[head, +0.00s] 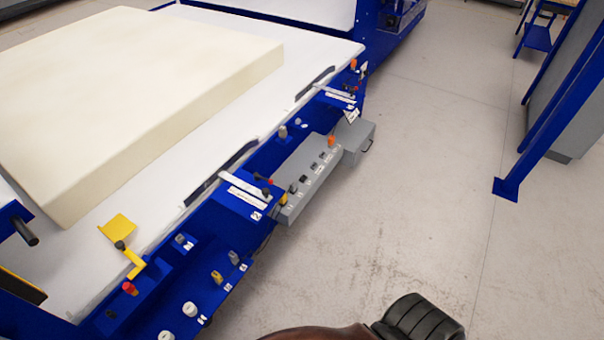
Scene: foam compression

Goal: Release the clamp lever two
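Two lever assemblies sit along the blue front edge of the machine in the head view. The nearer one (244,189) has a pale labelled bar, with a black knob and a red tip at its right end. The farther one (335,92) has a similar pale bar. An orange knob (353,64) stands beyond it. The labels are too small to read, so I cannot tell which lever is number two or whether either is locked.
A large cream foam block (130,95) lies on the white table (325,52). A grey control box (312,172) with several knobs hangs on the machine's side. A yellow bracket (122,235) is at the near left. Open concrete floor (410,190) lies to the right.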

